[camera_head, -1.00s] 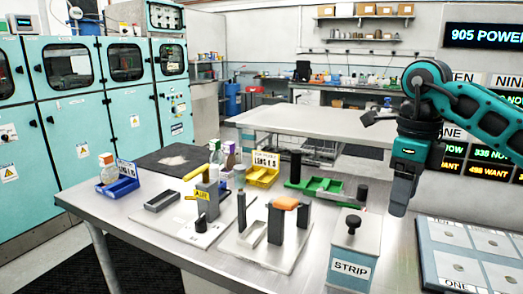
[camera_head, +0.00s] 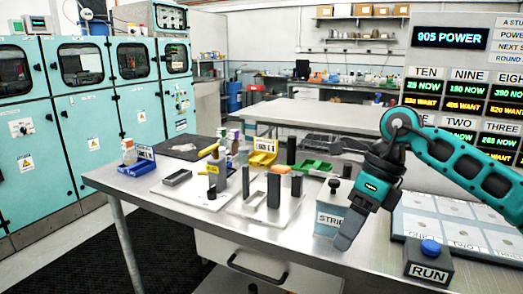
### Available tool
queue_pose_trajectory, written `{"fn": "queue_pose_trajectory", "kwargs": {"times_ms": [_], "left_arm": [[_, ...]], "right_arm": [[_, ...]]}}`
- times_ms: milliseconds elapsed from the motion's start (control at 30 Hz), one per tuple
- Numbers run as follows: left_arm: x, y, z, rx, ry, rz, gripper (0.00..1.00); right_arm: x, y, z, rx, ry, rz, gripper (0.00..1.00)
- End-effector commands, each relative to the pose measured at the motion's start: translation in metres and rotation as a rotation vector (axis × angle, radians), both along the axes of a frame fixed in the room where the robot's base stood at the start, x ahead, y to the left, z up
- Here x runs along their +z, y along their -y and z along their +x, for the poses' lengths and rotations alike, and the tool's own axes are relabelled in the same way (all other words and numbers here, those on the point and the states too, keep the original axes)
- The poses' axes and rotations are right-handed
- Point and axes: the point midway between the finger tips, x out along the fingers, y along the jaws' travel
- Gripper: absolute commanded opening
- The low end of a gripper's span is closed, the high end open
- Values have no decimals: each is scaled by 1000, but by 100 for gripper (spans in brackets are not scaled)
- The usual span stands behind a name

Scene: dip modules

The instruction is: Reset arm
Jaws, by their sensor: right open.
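My right arm (camera_head: 462,160) comes in from the right. Its gripper (camera_head: 346,236) points down and to the left, open with nothing in it. It hangs in front of the STRIP box (camera_head: 331,219) and hides part of it. My left gripper is out of view.
The steel bench (camera_head: 140,190) holds blue, yellow and green bins, bottles and fixtures with upright blocks. An orange piece (camera_head: 279,169) rests on one fixture. A RUN box (camera_head: 428,262) with a blue button and a panel of labelled plates (camera_head: 470,218) are at the right. A drawer (camera_head: 240,262) is below.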

Motion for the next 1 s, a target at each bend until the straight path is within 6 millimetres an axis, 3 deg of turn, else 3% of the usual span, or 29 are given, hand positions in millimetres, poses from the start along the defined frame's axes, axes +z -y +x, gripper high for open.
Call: {"fn": "queue_pose_trajectory", "kwargs": {"times_ms": [133,300,400,500,633,767,867,1000], "left_arm": [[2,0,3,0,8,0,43],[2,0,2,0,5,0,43],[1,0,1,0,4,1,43],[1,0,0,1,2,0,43],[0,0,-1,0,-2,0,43],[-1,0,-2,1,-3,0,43],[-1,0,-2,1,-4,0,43],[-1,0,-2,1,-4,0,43]], "right_arm": [[-29,-67,-26,14,-106,297,68],[-34,-135,-57,-76,-279,704,68],[-27,-160,-67,-185,-398,936,68],[-20,-171,-69,-336,-525,1150,68],[-19,-168,-60,-587,-699,1395,68],[-37,-147,-45,-901,-873,1591,68],[-65,-122,-36,-1176,-1006,1702,68],[-127,-80,-39,-1612,-1179,1786,68]]}}
